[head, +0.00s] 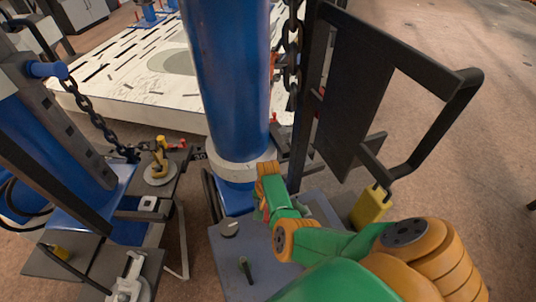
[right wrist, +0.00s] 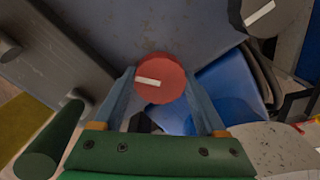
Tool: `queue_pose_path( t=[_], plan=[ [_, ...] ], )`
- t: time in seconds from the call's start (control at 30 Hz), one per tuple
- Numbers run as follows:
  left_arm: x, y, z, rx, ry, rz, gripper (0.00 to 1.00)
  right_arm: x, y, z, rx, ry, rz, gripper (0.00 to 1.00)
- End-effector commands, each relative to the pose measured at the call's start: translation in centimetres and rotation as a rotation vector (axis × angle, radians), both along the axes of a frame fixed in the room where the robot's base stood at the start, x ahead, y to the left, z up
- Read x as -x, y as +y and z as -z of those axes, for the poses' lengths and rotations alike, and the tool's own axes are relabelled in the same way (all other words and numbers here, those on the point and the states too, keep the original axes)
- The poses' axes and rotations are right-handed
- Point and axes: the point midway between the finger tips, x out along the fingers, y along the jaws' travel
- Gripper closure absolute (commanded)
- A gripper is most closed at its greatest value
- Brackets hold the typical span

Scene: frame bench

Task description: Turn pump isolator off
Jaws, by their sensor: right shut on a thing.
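A round red knob (right wrist: 162,90) with a white pointer line sits in the middle of the right wrist view, against a worn grey-blue surface. Its line lies nearly level in that picture, tilted slightly down to the right. My right gripper (right wrist: 160,76) has one blue-grey finger on each side of the knob and is shut on it. In the head view my right gripper (head: 262,207) is down by the foot of the blue column, mostly behind my green and orange arm. My left gripper does not show.
A grey-blue panel (head: 226,262) with a dark round knob (head: 230,229) lies beside my arm. A blue column (head: 232,85), a chain (head: 291,55) and a black frame with handle (head: 440,130) stand close around. A yellow padlock (head: 371,207) hangs right of the hand.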

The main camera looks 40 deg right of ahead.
Motion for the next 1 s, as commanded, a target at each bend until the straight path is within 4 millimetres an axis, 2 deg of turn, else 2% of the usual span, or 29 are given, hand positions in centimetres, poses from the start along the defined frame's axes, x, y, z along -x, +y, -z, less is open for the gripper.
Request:
queue_pose_path(
  t=[0.03,0.4,0.7,1.0],
  plan=[
    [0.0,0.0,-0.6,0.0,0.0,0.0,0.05,0.2,-0.1,-0.2,0.001,0.005,-0.043,0.82],
    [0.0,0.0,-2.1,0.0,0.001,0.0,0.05,0.1,-0.1,-0.1,0.001,0.004,-0.394,0.82],
    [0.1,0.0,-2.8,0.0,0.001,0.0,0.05,0.1,-0.1,-0.1,0.001,0.004,-0.659,0.82],
    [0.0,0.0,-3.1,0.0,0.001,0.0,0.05,0.0,-0.1,0.0,0.0,0.003,-0.847,0.82]
  ],
)
